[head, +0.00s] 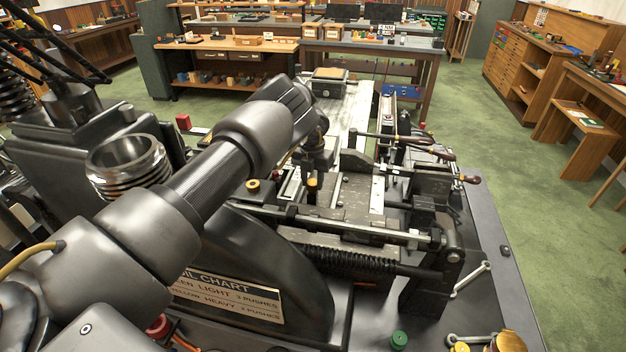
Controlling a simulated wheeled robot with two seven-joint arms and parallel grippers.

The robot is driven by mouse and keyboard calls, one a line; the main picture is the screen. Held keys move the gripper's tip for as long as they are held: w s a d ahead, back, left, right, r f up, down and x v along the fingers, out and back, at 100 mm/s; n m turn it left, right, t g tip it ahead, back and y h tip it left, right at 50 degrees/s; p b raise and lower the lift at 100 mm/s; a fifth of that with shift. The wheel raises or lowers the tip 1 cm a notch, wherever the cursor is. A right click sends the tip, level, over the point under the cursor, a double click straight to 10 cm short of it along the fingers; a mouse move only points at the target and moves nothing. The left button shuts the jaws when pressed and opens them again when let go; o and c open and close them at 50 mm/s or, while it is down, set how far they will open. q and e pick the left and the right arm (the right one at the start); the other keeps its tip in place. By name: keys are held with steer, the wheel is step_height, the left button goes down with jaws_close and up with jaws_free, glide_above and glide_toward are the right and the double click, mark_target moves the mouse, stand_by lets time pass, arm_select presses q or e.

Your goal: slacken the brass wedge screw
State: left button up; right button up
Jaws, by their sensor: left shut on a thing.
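My left arm reaches in from the lower left across the type caster (345,215). My left gripper (313,174) points down over the middle of the machine. Its fingers are small and dark here. It is shut on a small brass-coloured piece, which looks like the brass wedge screw (312,183). The arm and hand hide part of the machine around it. Another brass-topped knob (252,184) stands to the left, apart from the gripper. My right gripper is not in view.
Long rods and a black spring (345,259) cross in front of the gripper. Wooden-handled levers (440,153) stick out at the right. Spanners (472,279) and a green cap (399,339) lie at the machine's front right. Workbenches (370,45) stand behind, with open green floor between.

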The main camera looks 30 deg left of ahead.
mark_target(313, 182)
arm_select(q)
steer(key=shift+n, duration=0.6)
steer(key=o, duration=1)
steer(key=shift+w, duration=0.1)
steer(key=shift+c, duration=0.2)
steer(key=shift+r, duration=0.35)
step_height(313, 182, up, 10)
steer(key=b, duration=0.2)
